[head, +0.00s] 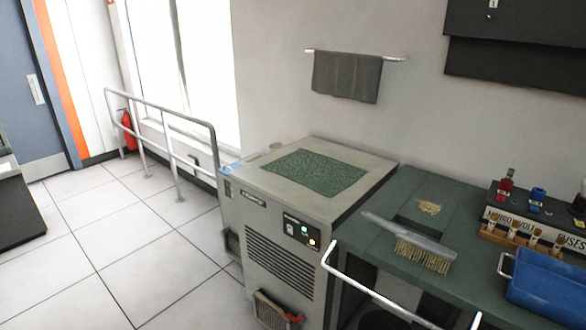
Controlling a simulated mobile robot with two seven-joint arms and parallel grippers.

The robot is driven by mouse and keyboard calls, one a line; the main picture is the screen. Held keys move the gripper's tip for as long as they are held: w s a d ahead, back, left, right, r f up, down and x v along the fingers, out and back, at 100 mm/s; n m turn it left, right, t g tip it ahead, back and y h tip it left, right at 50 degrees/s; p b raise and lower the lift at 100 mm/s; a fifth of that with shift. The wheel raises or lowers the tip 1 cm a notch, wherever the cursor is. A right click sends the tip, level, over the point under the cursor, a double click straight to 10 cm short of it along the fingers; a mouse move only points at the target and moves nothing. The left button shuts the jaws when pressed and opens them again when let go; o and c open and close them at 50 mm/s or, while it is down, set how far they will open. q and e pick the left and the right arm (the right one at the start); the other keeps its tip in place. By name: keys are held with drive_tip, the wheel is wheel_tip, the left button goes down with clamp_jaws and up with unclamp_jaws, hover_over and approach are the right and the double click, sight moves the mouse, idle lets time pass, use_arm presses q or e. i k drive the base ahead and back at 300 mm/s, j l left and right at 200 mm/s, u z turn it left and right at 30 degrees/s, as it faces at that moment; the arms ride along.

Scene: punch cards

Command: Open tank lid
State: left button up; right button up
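A beige-grey cabinet (272,222) with a vent grille and a small lit control panel (302,230) stands against the wall, left of a green bench. Its flat top (285,195) looks closed and carries a speckled green mat (315,171). No part is clearly marked as a tank lid, so I cannot tell whether this top is the lid. A dark round shape (383,320) shows partly under the bench at the bottom edge. Neither of my grippers is in view.
The green bench (385,222) holds a brush (425,252), a blue tray (545,285) and a fuse rack (530,212). A white rail (375,295) runs before it. Another rail (175,120) stands by the window. The tiled floor (120,240) at left is clear.

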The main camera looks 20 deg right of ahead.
sight(226, 170)
drive_tip(key=z, duration=0.25)
drive_tip(key=i+j+u, duration=0.25)
drive_tip(key=i+u, duration=0.2)
drive_tip(key=i, duration=0.4)
drive_tip(key=i+u, duration=0.45)
drive_tip(key=i, duration=0.45)
drive_tip(key=i+z, duration=0.1)
drive_tip(key=i, duration=0.55)
drive_tip(key=i+j, duration=0.2)
drive_tip(key=i, duration=0.5)
drive_tip(key=i+l+z, duration=0.15)
drive_tip(key=i+z, duration=0.15)
drive_tip(key=z, duration=0.15)
drive_tip(key=i+z, duration=0.25)
drive_tip(key=z, duration=0.15)
drive_tip(key=i+z, duration=0.3)
drive_tip(key=z, duration=0.15)
drive_tip(key=i+z, duration=0.65)
drive_tip(key=i+j, duration=0.05)
drive_tip(key=i, duration=0.05)
